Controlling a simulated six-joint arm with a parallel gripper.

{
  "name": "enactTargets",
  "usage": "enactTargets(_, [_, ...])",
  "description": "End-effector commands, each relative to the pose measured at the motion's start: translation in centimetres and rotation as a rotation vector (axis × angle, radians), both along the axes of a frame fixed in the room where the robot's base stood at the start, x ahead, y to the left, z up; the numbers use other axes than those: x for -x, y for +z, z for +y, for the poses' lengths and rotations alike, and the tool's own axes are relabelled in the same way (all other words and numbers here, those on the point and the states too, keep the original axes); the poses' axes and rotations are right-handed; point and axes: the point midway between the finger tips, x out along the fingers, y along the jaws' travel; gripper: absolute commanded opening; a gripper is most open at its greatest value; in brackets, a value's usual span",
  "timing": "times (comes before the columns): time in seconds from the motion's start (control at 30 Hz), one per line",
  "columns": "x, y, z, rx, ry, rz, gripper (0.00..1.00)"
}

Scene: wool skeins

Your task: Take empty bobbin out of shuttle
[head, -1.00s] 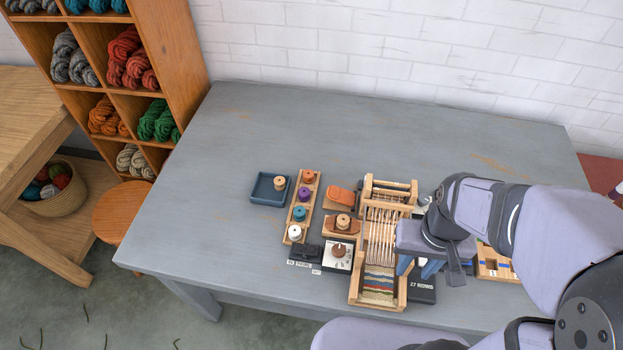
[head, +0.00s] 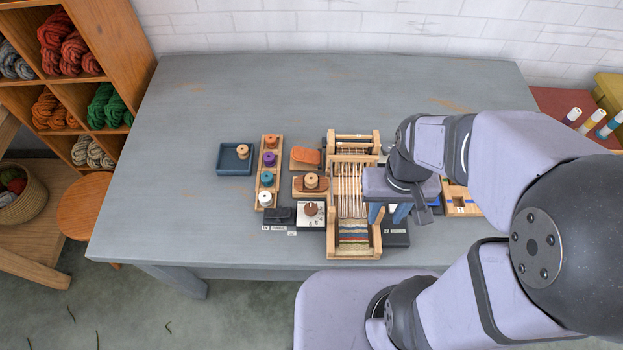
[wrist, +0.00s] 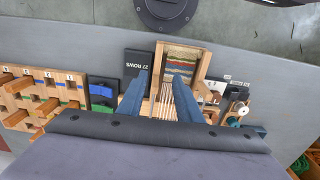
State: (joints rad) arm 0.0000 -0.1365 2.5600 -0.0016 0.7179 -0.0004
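The brown shuttle (head: 298,187) lies on a light wooden stand, left of the loom in the head view. A plain tan bobbin (head: 311,180) sits upright in its middle, with no coloured yarn visible on it. My gripper (head: 389,218) is over the right side of the loom, to the right of the shuttle and apart from it. In the wrist view my gripper (wrist: 161,78) has its two blue fingers spread with nothing held between them. I cannot clearly make out the shuttle in the wrist view.
The loom (head: 375,235) stands between my gripper and the shuttle. A rack (head: 260,186) holds orange, purple, teal and white bobbins. A blue tray (head: 226,168) holds another tan bobbin. An orange piece (head: 307,156) lies behind the shuttle. The table's left side (head: 165,190) is clear.

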Motion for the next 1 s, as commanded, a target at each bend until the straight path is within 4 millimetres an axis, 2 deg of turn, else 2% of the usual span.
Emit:
enactTargets(0.23, [-0.3,0.1,0.2,0.0,0.013,0.0,0.32])
enactTargets(0.37, [-2.0,0.3,1.1,0.0,0.079,0.002,0.32])
enactTargets(0.57, [-7.3,0.3,4.9,0.0,0.307,0.004,0.32])
enactTargets(0.7, [-10.9,-0.3,8.8,-0.001,0.49,0.005,0.32])
enactTargets(0.9, [-13.8,-1.6,13.4,-0.001,0.676,0.004,0.32])
enactTargets(1.0, [-14.4,-1.9,14.6,-0.001,0.722,0.002,0.32])
